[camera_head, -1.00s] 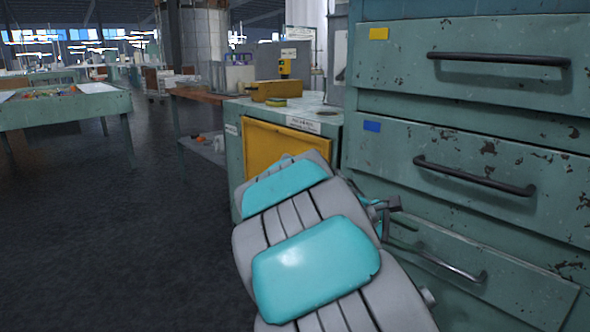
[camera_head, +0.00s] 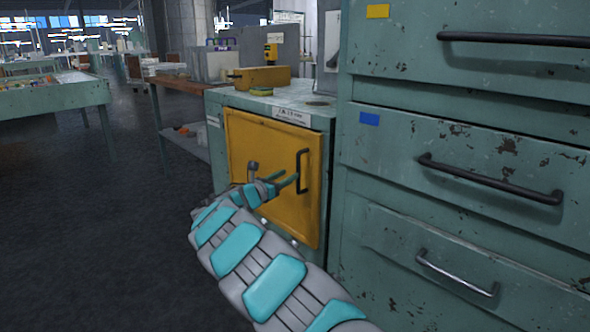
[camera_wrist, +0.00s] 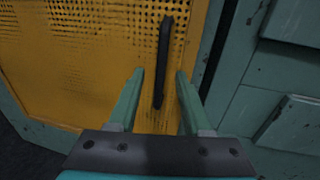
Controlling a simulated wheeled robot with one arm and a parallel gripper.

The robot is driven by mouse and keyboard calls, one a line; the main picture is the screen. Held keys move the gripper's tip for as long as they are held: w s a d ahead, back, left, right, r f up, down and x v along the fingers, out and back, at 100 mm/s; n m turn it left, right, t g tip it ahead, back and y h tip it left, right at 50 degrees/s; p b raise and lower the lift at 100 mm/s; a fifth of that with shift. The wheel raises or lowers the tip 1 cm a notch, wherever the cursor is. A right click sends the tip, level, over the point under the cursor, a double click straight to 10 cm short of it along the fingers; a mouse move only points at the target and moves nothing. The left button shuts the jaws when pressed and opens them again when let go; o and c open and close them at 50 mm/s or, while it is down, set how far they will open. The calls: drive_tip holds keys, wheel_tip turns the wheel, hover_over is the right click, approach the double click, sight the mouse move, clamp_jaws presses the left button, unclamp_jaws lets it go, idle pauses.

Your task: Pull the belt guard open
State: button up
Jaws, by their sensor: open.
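The belt guard (camera_head: 277,155) is a yellow panel, shut flush on the front of a worn green cabinet. It also fills much of the wrist view (camera_wrist: 80,75), where a perforated mesh shows. Its black vertical bar handle (camera_head: 301,172) is near the right edge. In the wrist view the handle (camera_wrist: 163,60) stands upright, its lower end between my fingers. My gripper (camera_head: 285,182) is open at the handle's lower part. In the wrist view my gripper (camera_wrist: 159,73) has a finger on each side of the handle, with gaps to both. Contact is not visible.
A tall green drawer unit (camera_head: 470,140) with dark bar handles stands close on the right. A yellow box (camera_head: 262,78) sits on top of the cabinet (camera_head: 222,96). A green table (camera_head: 50,105) stands far left. The floor at left is clear.

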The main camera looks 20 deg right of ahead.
sight(297, 170)
drive_tip(key=x, duration=0.6)
drive_tip(key=shift+w+d, duration=0.15)
drive_tip(key=shift+d, duration=0.15)
clamp_jaws()
idle(1.2)
